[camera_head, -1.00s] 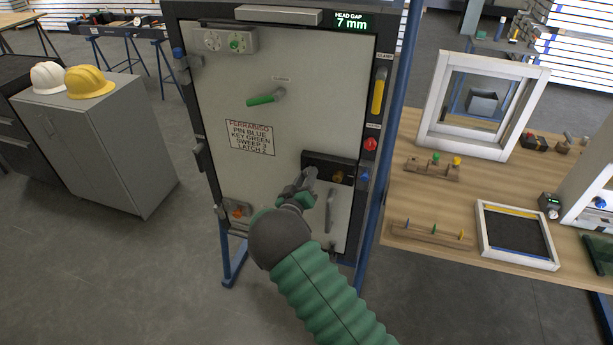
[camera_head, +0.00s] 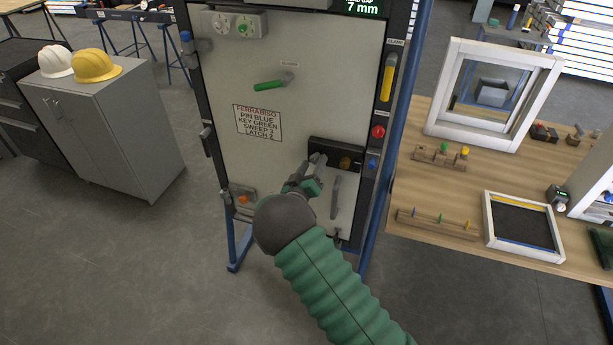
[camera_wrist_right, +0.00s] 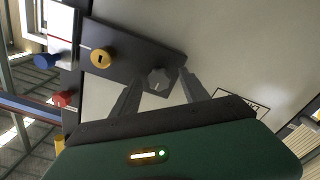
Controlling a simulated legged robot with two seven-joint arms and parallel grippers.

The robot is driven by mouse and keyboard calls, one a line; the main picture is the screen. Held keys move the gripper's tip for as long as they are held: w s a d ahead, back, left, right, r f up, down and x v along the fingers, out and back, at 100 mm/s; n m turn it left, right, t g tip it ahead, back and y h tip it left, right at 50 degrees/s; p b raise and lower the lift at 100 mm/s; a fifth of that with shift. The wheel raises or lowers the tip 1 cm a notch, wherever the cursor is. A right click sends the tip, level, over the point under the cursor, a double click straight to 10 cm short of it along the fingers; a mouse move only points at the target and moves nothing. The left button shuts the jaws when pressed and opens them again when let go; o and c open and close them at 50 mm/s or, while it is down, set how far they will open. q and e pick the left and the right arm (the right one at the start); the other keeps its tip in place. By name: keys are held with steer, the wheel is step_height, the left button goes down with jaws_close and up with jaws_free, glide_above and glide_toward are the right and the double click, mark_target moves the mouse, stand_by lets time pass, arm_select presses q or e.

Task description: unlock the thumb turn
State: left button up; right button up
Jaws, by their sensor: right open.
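The thumb turn, a small grey lobed knob (camera_wrist_right: 157,79), sits on a dark lock plate (camera_wrist_right: 130,66) on the pale door panel (camera_head: 270,60). In the right wrist view it lies between and just ahead of my right gripper's fingertips (camera_wrist_right: 160,84). The fingers are spread, one on each side; I cannot tell whether they touch it. In the head view my right gripper (camera_head: 313,170) is at the left end of the lock plate (camera_head: 325,146) and hides the knob. A brass key cylinder (camera_head: 345,162) is beside it. My left gripper is not in view.
A grey pull handle (camera_head: 335,195) stands below the lock plate. A green-handled lever (camera_head: 270,86) and a printed sign (camera_head: 257,122) are higher on the door. A red knob (camera_head: 378,131) and blue knob (camera_head: 372,165) are on the right frame. A wooden workbench (camera_head: 410,180) stands right.

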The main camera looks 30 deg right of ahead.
steer(key=b+v, duration=0.1)
steer(key=v, duration=1.5)
steer(key=shift+a, duration=0.2)
steer(key=shift+f, duration=0.1)
